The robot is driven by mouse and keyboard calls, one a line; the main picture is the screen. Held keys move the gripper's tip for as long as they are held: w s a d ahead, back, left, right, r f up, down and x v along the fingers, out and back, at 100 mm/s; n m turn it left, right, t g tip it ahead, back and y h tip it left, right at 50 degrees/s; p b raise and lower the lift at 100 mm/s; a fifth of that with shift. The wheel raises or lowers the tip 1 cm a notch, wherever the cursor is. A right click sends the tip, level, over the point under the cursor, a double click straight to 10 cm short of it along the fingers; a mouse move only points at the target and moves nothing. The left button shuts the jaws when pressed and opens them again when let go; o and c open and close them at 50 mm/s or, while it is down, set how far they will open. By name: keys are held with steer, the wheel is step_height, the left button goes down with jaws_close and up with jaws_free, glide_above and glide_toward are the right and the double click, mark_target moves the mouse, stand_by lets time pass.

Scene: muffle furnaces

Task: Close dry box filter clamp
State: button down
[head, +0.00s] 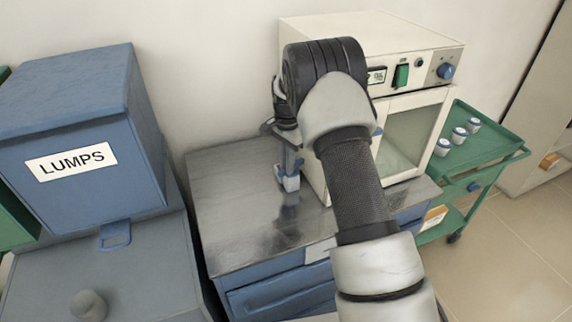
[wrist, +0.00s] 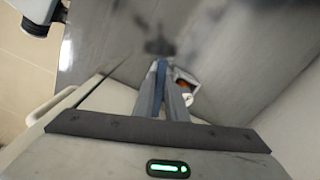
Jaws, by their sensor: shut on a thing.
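The dry box (head: 410,85) is the cream cabinet with a green switch, a small display and a blue knob, standing on the metal-topped bench. My gripper (head: 289,182) points down beside its left side, partly behind my arm. In the wrist view my gripper (wrist: 160,72) has its fingers close together on a narrow blue piece, which looks like part of the filter clamp. A grey bracket-like part (wrist: 185,75) with an orange and white bit shows just right of the fingers. The fingers hide much of the clamp, so I cannot tell whether it is closed.
The bench top (head: 235,205) is bare to the left of my gripper. A blue bin marked LUMPS (head: 80,125) stands at the left. A green cart (head: 490,150) with several small white jars stands right of the dry box. The wall is close behind.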

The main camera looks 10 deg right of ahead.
steer(key=n, duration=0.4)
steer(key=shift+s+d+n+b, duration=0.3)
steer(key=shift+n+b, duration=0.05)
steer(key=shift+n, duration=0.05)
steer(key=n, duration=0.4)
steer(key=shift+s+d+n, duration=0.1)
steer(key=shift+d+n, duration=0.2)
steer(key=shift+d, duration=0.05)
steer(key=c, duration=1.8)
jaws_free()
step_height(320, 180, up, 18)
steer(key=shift+f, duration=0.25)
